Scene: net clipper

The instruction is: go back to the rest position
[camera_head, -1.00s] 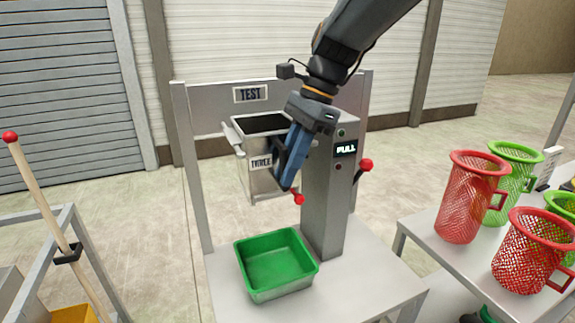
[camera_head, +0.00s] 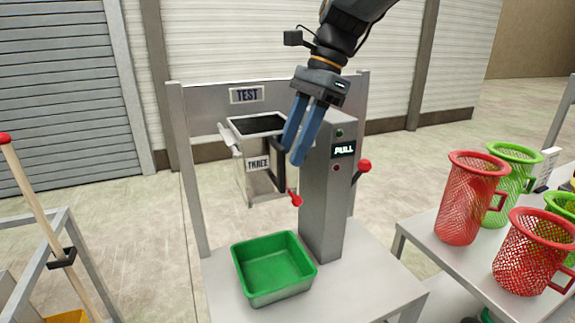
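My gripper (camera_head: 296,155) hangs from the upper right with its blue fingers pointing down. A gap shows between the fingers, and nothing is seen between them. It is in front of the grey column (camera_head: 321,200) and just right of the metal bin labelled THREE (camera_head: 245,172). Whether a finger touches the bin's dark handle (camera_head: 276,165) cannot be told. A second red-knobbed lever (camera_head: 364,166) is on the column's right side, beside a PULL display (camera_head: 343,150).
A green-lined tray (camera_head: 274,268) stands on the grey stand (camera_head: 345,290). Red mesh baskets (camera_head: 466,205) and green ones (camera_head: 514,170) stand on a table at the right. A red-tipped pole (camera_head: 45,215) leans at the left. A TEST sign (camera_head: 246,95) is on the back panel.

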